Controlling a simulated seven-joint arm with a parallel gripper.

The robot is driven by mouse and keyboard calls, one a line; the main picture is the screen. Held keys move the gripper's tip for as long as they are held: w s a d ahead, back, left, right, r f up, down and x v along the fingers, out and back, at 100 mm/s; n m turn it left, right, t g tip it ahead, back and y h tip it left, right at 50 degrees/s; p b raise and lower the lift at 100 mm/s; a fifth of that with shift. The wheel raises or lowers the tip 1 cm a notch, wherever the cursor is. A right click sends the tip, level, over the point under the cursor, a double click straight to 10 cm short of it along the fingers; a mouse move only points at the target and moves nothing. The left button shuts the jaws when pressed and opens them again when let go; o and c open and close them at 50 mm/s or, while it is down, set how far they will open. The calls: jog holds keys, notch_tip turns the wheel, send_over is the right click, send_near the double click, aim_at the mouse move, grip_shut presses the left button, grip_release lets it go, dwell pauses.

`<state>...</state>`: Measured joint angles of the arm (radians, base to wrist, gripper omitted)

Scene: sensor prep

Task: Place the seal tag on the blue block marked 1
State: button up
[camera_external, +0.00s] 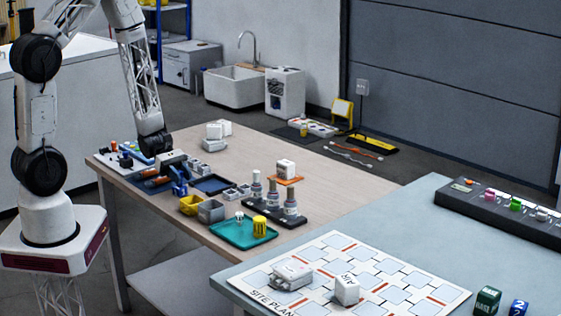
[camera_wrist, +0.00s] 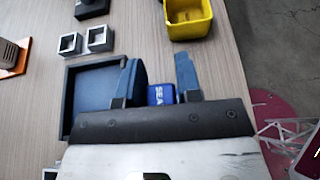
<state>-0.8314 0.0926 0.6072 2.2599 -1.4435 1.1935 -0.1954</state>
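My gripper (camera_wrist: 160,66) has two blue fingers, spread apart and pointing down over the wooden table. A small blue seal tag (camera_wrist: 160,95) with white letters starting "SEA" shows between them; its lower part is hidden behind the gripper body. Contact with the fingers cannot be made out. In the external view my gripper (camera_external: 179,186) is low over the table's left part. A blue block (camera_external: 519,307) with a white mark stands at the bottom right corner of the grey table; its mark is not clearly readable as 1.
A navy tray (camera_wrist: 68,105) lies beside my gripper. A yellow bin (camera_wrist: 190,29) is close by, and small grey holders (camera_wrist: 70,43) stand near it. A green tray (camera_external: 233,242), a bottle rack (camera_external: 262,210) and a green block (camera_external: 487,299) stand farther right.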

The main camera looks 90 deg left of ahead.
jog(key=o, duration=0.3)
jog(key=shift+r, duration=0.2)
jog(key=v, duration=1.2)
jog(key=shift+a, duration=0.2)
jog(key=shift+d, duration=0.15)
dwell(0.7)
